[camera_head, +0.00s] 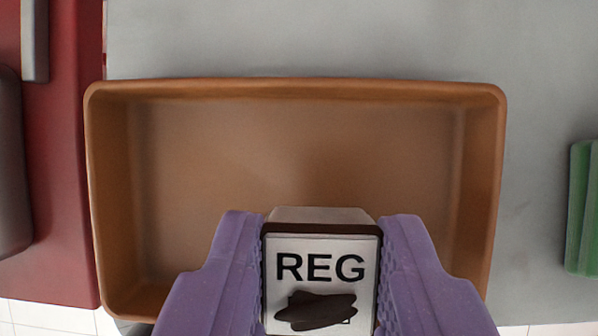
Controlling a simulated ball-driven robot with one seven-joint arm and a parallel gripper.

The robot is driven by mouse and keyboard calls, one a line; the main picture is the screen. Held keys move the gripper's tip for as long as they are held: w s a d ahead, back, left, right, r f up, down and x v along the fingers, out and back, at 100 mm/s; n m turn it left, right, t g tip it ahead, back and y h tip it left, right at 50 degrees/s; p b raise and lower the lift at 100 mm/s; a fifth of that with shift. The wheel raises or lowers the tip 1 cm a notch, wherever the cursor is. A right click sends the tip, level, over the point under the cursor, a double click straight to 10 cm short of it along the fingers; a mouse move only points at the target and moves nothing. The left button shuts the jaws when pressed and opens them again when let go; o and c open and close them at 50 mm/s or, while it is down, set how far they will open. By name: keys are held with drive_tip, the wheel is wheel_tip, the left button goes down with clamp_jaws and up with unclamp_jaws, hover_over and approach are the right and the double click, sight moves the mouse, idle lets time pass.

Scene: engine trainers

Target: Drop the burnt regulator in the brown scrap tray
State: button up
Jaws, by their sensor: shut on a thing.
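The burnt regulator (320,262) is a small light box marked "REG" with a dark scorch patch on its face. My gripper (321,260) has purple fingers, shut on the regulator from its left and right sides. The brown scrap tray (295,87) is a rectangular open tray filling the middle of the view. Its visible floor is empty. The regulator and fingers show in front of the tray's near part and hide some of its near side. The height of the regulator above the tray floor is hard to tell.
The tray stands on a grey surface (350,38). A red block-like body (65,150) with grey parts is close along the tray's left side. A green ribbed object (583,208) lies at the right edge. The grey surface behind the tray is clear.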

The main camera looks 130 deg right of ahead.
drive_tip(key=o, duration=1.1)
drive_tip(key=shift+o, duration=0.2)
drive_tip(key=shift+r, duration=0.15)
drive_tip(key=p+v, duration=0.4)
drive_tip(key=v, duration=0.3)
drive_tip(key=shift+d+r, duration=0.15)
drive_tip(key=shift+r, duration=0.15)
